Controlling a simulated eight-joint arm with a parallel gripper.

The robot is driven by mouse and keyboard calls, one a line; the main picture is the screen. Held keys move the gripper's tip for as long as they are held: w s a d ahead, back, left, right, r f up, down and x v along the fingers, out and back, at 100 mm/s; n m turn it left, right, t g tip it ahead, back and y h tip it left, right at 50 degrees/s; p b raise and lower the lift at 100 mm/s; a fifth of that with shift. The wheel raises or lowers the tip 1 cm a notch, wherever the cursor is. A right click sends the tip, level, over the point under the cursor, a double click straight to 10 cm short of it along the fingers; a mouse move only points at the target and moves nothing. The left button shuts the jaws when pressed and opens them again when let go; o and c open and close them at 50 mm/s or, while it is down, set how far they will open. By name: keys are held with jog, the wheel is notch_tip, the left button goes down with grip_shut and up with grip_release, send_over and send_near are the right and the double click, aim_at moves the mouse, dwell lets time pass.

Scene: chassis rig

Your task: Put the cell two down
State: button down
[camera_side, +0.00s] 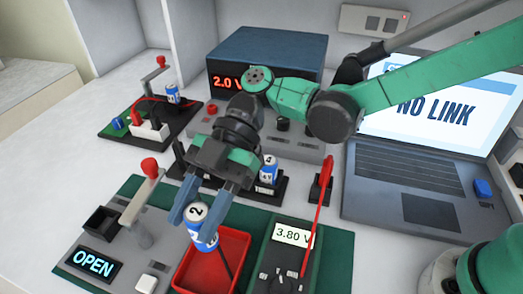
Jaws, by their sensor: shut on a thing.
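The cell two (203,238), a blue and white cylinder marked "2" on its white top, is held between the fingers of my gripper (198,214). My gripper is shut on it and points downward. The cell appears roughly upright, over or in the left part of the red tray (240,240). I cannot tell whether its bottom touches the tray. Another cell marked "4" (269,170) stands in a black holder behind and to the right.
A meter (293,234) reads 3.80 V beside the red tray, with a red probe (320,210) near it. A red-knobbed lever (143,205) and an "OPEN" display (95,262) are at left. A laptop (420,190) reads "NO LINK". A board with another cell (173,93) is at back left.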

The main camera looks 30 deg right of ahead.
jog(key=shift+f, duration=4)
jog(key=shift+c, duration=2.1)
grip_release()
jog(key=shift+f, duration=0.1)
